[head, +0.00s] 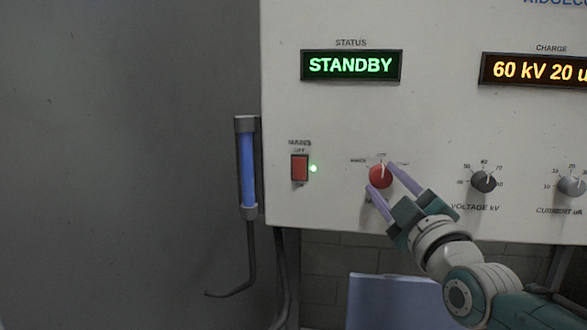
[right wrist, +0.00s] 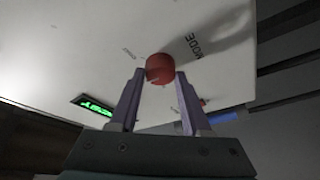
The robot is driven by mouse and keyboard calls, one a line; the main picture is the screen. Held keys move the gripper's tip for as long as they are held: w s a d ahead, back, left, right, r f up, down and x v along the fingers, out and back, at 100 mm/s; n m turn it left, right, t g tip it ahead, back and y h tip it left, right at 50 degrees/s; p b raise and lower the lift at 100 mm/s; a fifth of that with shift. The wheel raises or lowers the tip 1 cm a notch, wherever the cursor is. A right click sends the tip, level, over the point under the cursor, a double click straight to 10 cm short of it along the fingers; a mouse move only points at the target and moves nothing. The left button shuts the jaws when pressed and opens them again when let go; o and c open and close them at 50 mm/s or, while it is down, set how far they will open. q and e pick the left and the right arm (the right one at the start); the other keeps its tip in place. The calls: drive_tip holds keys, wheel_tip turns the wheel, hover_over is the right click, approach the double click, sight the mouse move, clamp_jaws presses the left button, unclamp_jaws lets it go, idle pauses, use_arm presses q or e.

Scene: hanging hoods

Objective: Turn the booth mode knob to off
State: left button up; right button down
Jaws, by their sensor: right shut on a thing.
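The red mode knob (head: 379,177) sits on the white control panel, right of the red mains switch. Its pale pointer line points about straight up, toward the small top label. My right gripper (head: 385,177) reaches in from the lower right and is shut on the knob, one finger on each side. In the right wrist view the red knob (right wrist: 160,68) sits between the two fingertips, beside the word MODE. The status display (head: 351,66) reads STANDBY in green. My left gripper is not in view.
The dark voltage knob (head: 484,181) and grey current knob (head: 571,182) are to the right. The charge display (head: 538,71) glows orange. A blue tube (head: 247,168) hangs at the panel's left edge.

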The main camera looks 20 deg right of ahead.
drive_tip(key=shift+n, duration=0.4)
drive_tip(key=shift+c, duration=1.8)
unclamp_jaws()
drive_tip(key=shift+s, duration=0.1)
drive_tip(key=shift+s+a+f+p, duration=0.1)
drive_tip(key=shift+s+p, duration=0.15)
drive_tip(key=shift+p, duration=0.05)
drive_tip(key=v, duration=0.9)
drive_tip(key=shift+s, duration=0.2)
